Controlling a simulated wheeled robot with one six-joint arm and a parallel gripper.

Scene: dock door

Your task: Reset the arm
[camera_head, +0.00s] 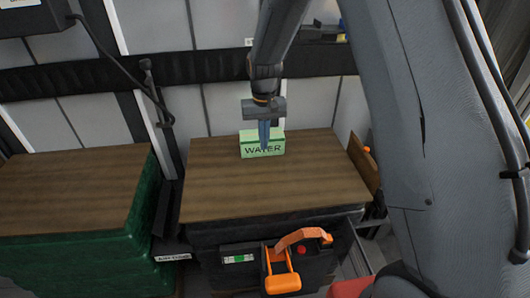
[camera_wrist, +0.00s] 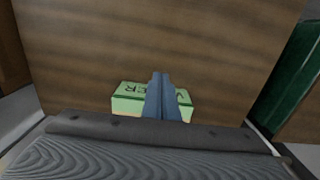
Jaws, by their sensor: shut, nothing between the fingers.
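My arm reaches down from the top of the head view, and my gripper (camera_head: 264,146) points down in front of a light green box lettered "WATER" (camera_head: 246,143). The fingers are shut together with nothing between them and cover part of the lettering. In the wrist view the shut fingers (camera_wrist: 161,76) also overlap the green box (camera_wrist: 128,98). The box lies on a brown wooden top (camera_head: 215,190). I cannot tell whether the fingers touch the box.
The wooden top sits on a black case with an orange handle (camera_head: 283,283) at the front. A green stack (camera_head: 75,258) with another wooden top (camera_head: 70,190) stands at the left, across a narrow gap. A panelled wall with a black rail (camera_head: 200,66) is behind.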

